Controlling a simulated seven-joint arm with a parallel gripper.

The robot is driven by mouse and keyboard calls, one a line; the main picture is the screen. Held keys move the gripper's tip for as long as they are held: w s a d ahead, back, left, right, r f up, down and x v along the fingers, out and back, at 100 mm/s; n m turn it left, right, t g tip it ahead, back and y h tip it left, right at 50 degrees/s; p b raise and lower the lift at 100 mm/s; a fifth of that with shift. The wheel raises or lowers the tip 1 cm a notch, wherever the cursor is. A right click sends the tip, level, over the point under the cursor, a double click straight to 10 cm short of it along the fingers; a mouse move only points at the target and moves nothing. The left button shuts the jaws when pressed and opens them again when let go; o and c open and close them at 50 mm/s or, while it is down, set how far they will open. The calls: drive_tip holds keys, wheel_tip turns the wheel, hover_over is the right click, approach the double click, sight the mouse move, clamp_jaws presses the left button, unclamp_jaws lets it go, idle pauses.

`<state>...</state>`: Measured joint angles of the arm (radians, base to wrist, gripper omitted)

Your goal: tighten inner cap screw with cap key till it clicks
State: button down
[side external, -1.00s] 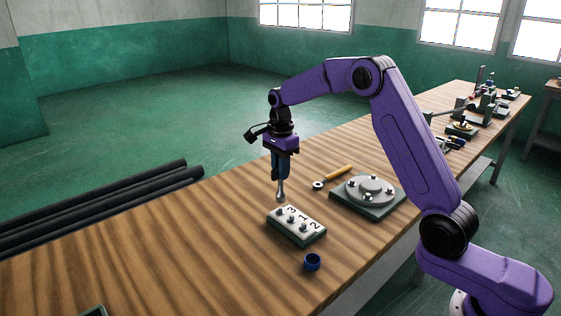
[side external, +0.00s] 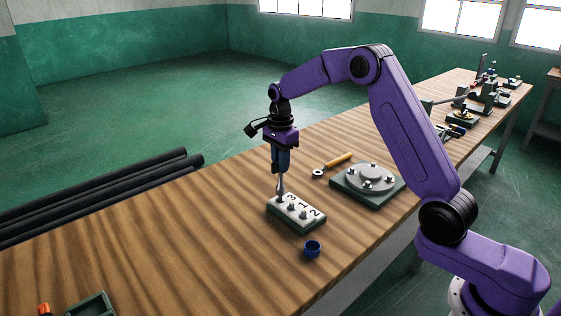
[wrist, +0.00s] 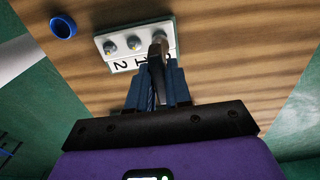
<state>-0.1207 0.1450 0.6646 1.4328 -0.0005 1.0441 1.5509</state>
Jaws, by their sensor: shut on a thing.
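A pale block (side external: 284,222) on a dark base carries three short screws in a row, marked 3, 1 and 2. My gripper (side external: 281,170) is above its far left end, shut on the grey metal cap key (side external: 281,187). The key points straight down and its tip is at the screw by the 3, seemingly touching it. In the wrist view the key (wrist: 156,58) hides that screw and most of its number. The screws by 1 (wrist: 134,43) and 2 (wrist: 110,47) are free. I cannot tell whether the tip is fully seated.
A round grey flange (side external: 371,178) with several bolts sits on a green plate to the right. A yellow-handled wrench (side external: 338,161) lies behind the block. A blue ring-shaped cup (side external: 312,248) stands in front. The wooden table (side external: 170,235) is clear to the left, up to a green tray (side external: 88,306).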

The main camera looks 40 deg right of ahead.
drive_tip(key=shift+f, duration=1.1)
idle(0.3)
idle(0.3)
drive_tip(key=m, duration=0.7)
drive_tip(key=shift+m, duration=2)
drive_tip(key=m, duration=0.2)
drive_tip(key=shift+m, duration=0.4)
drive_tip(key=shift+n, duration=1.1)
drive_tip(key=shift+r, duration=1.3)
idle(0.4)
